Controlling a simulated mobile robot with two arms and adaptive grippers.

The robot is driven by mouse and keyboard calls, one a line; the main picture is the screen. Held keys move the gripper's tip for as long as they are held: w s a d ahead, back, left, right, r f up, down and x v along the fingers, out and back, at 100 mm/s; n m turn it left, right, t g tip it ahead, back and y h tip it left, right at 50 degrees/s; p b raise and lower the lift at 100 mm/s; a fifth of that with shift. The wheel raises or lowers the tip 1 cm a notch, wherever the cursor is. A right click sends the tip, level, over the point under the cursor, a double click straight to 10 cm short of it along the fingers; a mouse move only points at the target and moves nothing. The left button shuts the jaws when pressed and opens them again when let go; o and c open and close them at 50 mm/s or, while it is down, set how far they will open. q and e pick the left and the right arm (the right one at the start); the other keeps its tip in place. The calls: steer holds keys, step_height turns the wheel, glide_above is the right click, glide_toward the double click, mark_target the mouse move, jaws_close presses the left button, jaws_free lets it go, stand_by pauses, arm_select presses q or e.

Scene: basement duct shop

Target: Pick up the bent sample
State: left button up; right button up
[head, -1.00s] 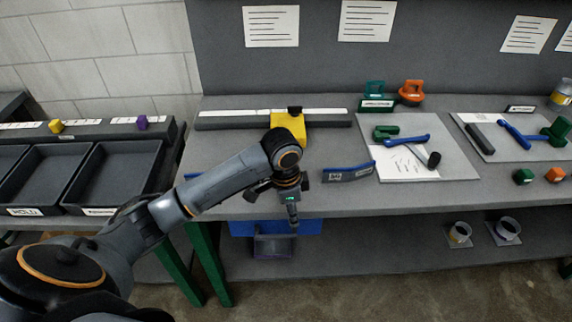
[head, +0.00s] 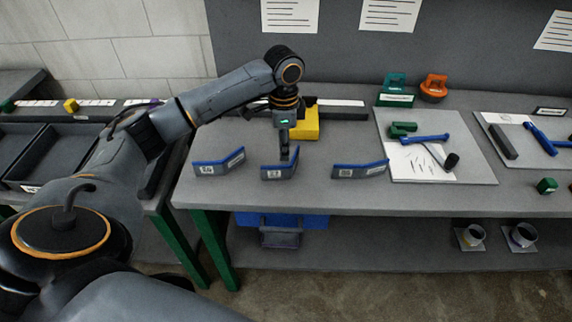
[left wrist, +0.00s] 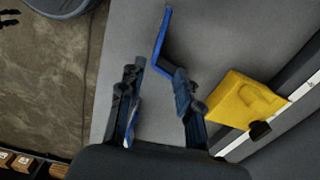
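Three bent blue strips with pale labels lie along the front of the workbench: a left one (head: 218,162), a middle one (head: 279,172) and a right one (head: 360,171). The labels are too small to read. My left gripper (head: 285,156) points down right at the middle strip, near its bent end. In the left wrist view the fingers of my left gripper (left wrist: 155,95) are apart. A bent blue strip (left wrist: 160,38) lies just past the fingertips, and part of another blue piece shows by the left finger. I cannot tell whether a finger touches a strip. My right gripper is not in view.
A yellow block (head: 307,122) on a long pale-striped bar stands behind the gripper. A grey board (head: 470,165) with a blue-handled tool, green clamp and paper lies to the right. Dark trays (head: 60,158) stand at left. The bench front is open between the strips.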

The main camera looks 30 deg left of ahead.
mark_target(286, 168)
arm_select(q)
step_height(286, 168, down, 4)
steer(key=shift+r, duration=0.1)
steer(key=shift+d+f+p, duration=0.1)
steer(key=shift+f+p, duration=0.25)
steer(key=shift+f, duration=0.2)
steer(key=f, duration=0.2)
steer(key=f+p, duration=0.1)
steer(key=shift+s+d+f, duration=0.2)
steer(key=shift+d+f, duration=0.05)
steer(key=shift+f, duration=0.5)
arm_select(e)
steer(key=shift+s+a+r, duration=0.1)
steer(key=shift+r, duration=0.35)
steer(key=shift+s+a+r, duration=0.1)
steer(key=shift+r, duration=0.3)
arm_select(q)
steer(key=shift+c, duration=0.2)
jaws_close()
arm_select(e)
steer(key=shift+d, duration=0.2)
